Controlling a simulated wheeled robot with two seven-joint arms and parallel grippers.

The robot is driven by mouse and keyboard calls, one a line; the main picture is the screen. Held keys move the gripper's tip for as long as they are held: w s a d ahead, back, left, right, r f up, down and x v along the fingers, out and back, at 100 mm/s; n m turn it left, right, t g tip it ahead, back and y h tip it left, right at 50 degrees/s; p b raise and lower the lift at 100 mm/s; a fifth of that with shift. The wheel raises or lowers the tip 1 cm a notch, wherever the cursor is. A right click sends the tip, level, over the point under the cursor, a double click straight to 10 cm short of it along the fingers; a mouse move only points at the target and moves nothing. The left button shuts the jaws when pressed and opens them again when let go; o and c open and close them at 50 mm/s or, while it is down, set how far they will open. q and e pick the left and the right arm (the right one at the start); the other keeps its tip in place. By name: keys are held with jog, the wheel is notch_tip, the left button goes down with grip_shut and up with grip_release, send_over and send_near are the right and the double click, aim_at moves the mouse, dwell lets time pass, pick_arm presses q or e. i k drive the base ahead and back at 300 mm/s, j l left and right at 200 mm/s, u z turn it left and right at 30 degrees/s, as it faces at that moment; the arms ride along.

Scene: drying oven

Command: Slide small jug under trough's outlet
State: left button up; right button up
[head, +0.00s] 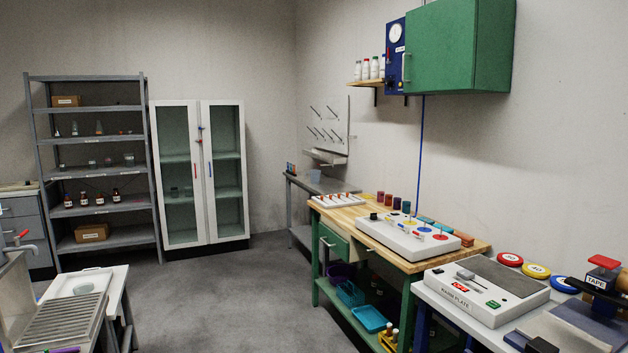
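A small pale-blue, see-through vessel (313,176), which looks like the small jug, stands upright on the narrow grey bench (328,187) by the far corner. The pale trough (326,157) runs along the bottom of the white peg board (331,122) on the wall above that bench. The vessel appears below the trough's left part, with a gap between them. The trough's outlet is too small to make out, so I cannot tell whether the vessel is directly under it. Neither of my grippers is in view.
A rack of small coloured tubes (291,169) stands left of the vessel. A wooden-topped green bench (465,254) with a white tray (336,201) is nearer on the right. A glass-door cabinet (203,243) and grey shelving (90,109) stand left. The middle floor (230,300) is clear.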

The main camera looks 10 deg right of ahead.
aim_at(315, 174)
jog(key=i, duration=2.3)
jog(key=i+z, duration=0.1)
jog(key=i, duration=3.3)
jog(key=i+j+z, duration=0.1)
jog(key=i, duration=1.05)
